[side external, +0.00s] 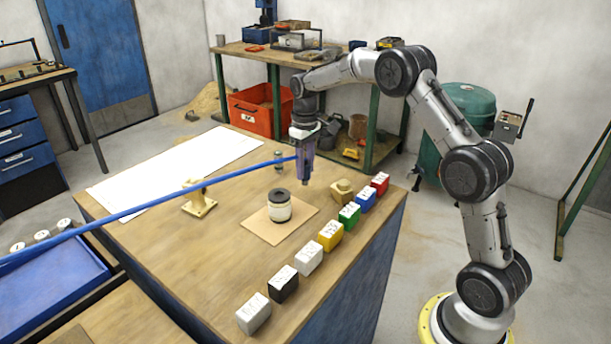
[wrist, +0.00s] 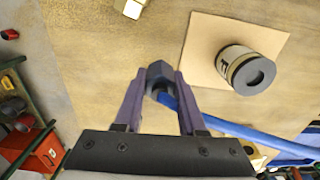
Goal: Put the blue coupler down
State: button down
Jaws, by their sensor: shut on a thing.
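My gripper (wrist: 160,77) is shut on the blue coupler (wrist: 159,72), a dark blue hexagonal piece between the fingertips in the wrist view. A blue hose (wrist: 225,126) runs from the coupler to the right there. In the side view, my gripper (side external: 305,182) points down over the right part of the workbench (side external: 235,280), and the blue hose (side external: 150,206) stretches from it to the left edge. The fingers mostly hide the coupler in that view. I cannot tell its exact height above the bench.
A black-lidded jar (side external: 279,207) stands on a cardboard square (side external: 254,229). A brass block (side external: 343,191) and a row of coloured labelled blocks (side external: 331,236) line the right edge. A brass stand (side external: 199,199) is near the hose. A white sheet (side external: 150,180) covers the back left.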

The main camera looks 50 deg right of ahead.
aim_at(306, 176)
jog(key=shift+s+f, duration=0.1)
jog(key=shift+f, duration=1.25)
jog(key=shift+f, duration=0.2)
jog(key=shift+c, duration=2.4)
grip_release()
jog(key=shift+r, duration=0.1)
